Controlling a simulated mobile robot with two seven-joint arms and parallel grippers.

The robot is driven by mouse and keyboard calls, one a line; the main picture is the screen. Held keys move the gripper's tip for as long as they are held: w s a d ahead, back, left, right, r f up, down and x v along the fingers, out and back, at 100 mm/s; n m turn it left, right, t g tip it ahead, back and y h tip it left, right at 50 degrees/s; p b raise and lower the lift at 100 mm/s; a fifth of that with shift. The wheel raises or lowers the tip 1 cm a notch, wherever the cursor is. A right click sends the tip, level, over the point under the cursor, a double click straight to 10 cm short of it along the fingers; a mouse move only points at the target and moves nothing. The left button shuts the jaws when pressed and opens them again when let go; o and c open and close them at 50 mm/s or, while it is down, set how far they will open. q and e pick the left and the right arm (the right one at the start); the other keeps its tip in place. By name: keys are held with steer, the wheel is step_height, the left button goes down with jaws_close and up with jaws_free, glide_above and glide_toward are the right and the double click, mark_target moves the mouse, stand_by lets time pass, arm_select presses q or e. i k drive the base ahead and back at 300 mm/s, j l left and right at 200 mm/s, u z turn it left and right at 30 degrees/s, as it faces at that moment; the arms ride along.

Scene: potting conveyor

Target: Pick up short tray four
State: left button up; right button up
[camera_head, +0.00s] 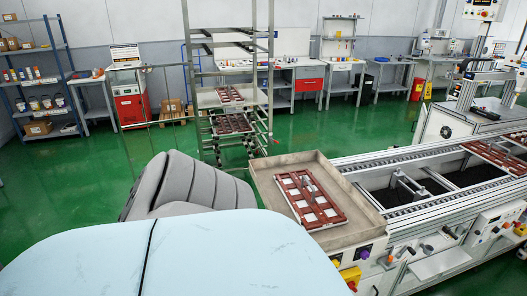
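Several reddish-brown trays with white squares are in view, and I cannot tell which one is short tray four. One tray (310,199) lies flat in the shallow grey bin at the near end of the conveyor. Two more trays, an upper one (229,95) and a lower one (231,124), lie on shelves of the metal rack in the middle. Another tray (497,156) lies on the conveyor at the right. Neither of my grippers is in view.
The metal rack (271,60) stands on the green floor behind the bin (268,176). The conveyor (401,161) runs off to the right. A grey padded shape (190,184) and a pale blue surface (190,258) fill the near left. Green floor (100,170) is clear at left.

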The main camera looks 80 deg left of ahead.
mark_target(308, 190)
steer(key=u, duration=2.15)
steer(key=i+j, duration=0.25)
steer(key=i+j+z, duration=0.1)
steer(key=j, duration=0.3)
steer(key=i+j, duration=0.3)
steer(key=i+j+z, duration=0.1)
steer(key=i+j, duration=0.15)
steer(key=j, duration=0.2)
steer(key=i+j, duration=0.2)
steer(key=j, duration=0.15)
